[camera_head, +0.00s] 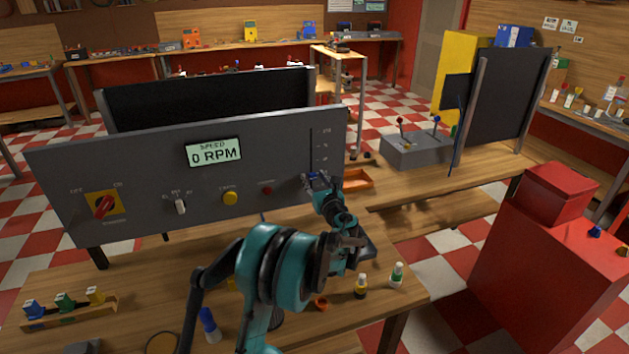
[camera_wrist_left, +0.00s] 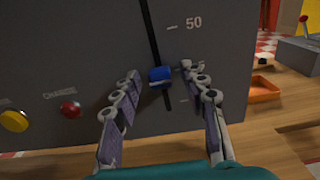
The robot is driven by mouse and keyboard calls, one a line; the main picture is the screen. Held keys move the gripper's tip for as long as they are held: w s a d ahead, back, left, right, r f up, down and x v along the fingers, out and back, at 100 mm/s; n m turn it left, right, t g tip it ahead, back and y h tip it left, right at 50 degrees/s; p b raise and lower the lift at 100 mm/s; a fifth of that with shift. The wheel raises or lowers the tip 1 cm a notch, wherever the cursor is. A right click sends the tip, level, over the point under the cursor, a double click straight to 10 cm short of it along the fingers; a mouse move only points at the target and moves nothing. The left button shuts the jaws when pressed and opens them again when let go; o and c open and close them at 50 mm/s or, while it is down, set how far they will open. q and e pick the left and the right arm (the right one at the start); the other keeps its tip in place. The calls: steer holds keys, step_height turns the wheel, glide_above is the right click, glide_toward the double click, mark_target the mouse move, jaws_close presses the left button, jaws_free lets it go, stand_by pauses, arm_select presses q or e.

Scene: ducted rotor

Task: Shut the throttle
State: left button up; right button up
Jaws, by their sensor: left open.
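The throttle is a blue knob (camera_wrist_left: 160,76) on a dark vertical slot in the grey control panel (camera_head: 110,165). In the wrist view it sits below the 50 mark, with a short stretch of slot under it. My left gripper (camera_wrist_left: 160,72) is open, with one finger on each side of the knob; I cannot tell whether either touches it. In the head view the left gripper (camera_head: 318,182) is at the lower right of the panel and mostly covers the knob. The speed display (camera_head: 214,152) reads 0 RPM. My right gripper is not in view.
The panel also carries a red rotary switch (camera_head: 104,206), a white toggle (camera_head: 180,206), a yellow button (camera_head: 230,198) and a small red button (camera_wrist_left: 70,109). An orange tray (camera_wrist_left: 264,90) lies to the right. Small bottles (camera_head: 397,274) stand on the table in front.

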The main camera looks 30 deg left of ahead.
arm_select(q)
jaws_close()
step_height(320, 180, down, 5)
steer(key=b, duration=0.3)
steer(key=shift+s+d+f, duration=0.1)
steer(key=shift+f, duration=0.1)
jaws_free()
steer(key=shift+f, duration=0.1)
